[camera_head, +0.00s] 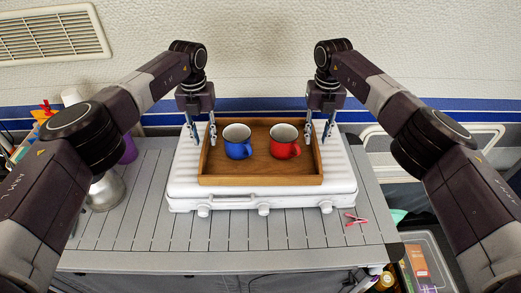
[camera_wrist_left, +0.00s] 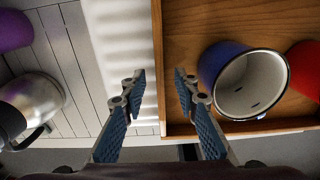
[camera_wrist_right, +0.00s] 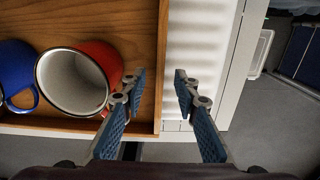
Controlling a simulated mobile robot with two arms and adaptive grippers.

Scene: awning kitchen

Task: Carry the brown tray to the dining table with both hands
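The brown wooden tray (camera_head: 262,180) rests on a white case on the slatted table. A blue mug (camera_head: 237,149) and a red mug (camera_head: 284,148) stand upright in it. My left gripper (camera_head: 203,140) is open at the tray's left wall, and my right gripper (camera_head: 318,140) is open at its right wall. In the left wrist view the tray wall (camera_wrist_left: 158,60) lies between the parted fingers (camera_wrist_left: 158,75). In the right wrist view the tray wall (camera_wrist_right: 161,60) likewise lies between the fingers (camera_wrist_right: 160,75). I cannot tell whether any finger touches the wall.
The white case (camera_head: 263,200) sits on the grey slatted table (camera_head: 150,235). A metal kettle (camera_head: 105,190) and a purple item (camera_head: 128,150) stand at the left. A red clothespin (camera_head: 355,219) lies at the front right. A bin (camera_head: 428,262) stands on the floor to the right.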

